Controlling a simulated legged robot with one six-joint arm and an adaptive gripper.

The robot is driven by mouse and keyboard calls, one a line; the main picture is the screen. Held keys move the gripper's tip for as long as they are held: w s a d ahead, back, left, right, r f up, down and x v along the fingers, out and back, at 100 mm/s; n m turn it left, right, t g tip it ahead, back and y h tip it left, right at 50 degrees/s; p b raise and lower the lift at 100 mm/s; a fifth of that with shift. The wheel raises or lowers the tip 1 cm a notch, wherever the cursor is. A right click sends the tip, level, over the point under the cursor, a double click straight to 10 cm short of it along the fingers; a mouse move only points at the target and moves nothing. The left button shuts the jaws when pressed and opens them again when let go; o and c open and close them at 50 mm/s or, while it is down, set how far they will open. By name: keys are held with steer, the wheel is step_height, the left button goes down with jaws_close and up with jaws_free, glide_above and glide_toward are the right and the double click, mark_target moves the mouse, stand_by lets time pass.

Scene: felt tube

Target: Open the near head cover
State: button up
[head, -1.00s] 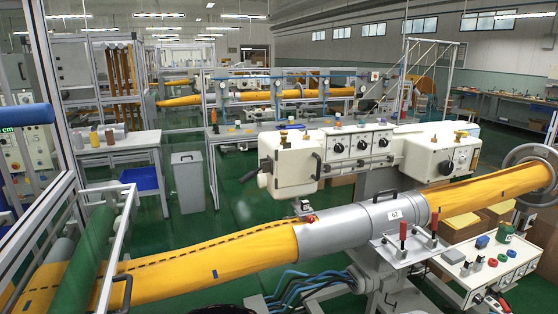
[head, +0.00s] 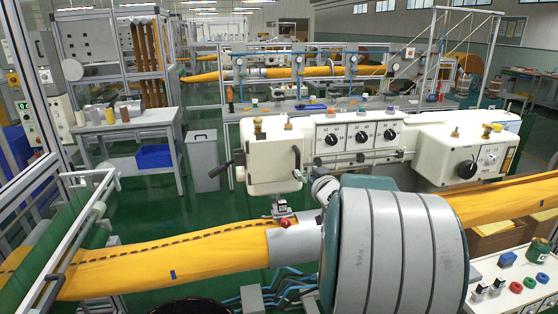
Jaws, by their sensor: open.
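The nearer white machine head (head: 270,165) stands left of centre beyond the tube. It is a boxy housing with a black handle (head: 298,160) on its right side and a black lever at its left. Its cover looks closed. My gripper (head: 303,176) is small and partly hidden behind my large grey and teal arm link. It is open, just below and right of the handle; I cannot tell whether it touches. A second white head (head: 450,158) stands to the right, with a dial on its face.
A yellow felt tube (head: 170,262) runs across the front into a grey sleeve (head: 295,245), mostly hidden by my arm. A control panel (head: 535,268) stands at lower right. A panel with several black knobs (head: 360,135) joins the heads.

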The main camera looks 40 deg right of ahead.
mark_target(299, 160)
steer(key=shift+t+y, duration=0.6)
steer(key=w+d, duration=0.1)
steer(key=w, duration=0.1)
steer(key=w+d, duration=0.2)
steer(key=w, duration=0.1)
steer(key=w+d+f, duration=0.1)
steer(key=w+d, duration=0.1)
steer(key=w, duration=0.1)
steer(key=shift+w+d, duration=0.2)
steer(key=shift+w, duration=0.05)
steer(key=shift+w+a+n, duration=0.3)
steer(key=shift+a, duration=0.1)
steer(key=shift+d, duration=0.5)
jaws_close()
steer(key=shift+a, duration=0.15)
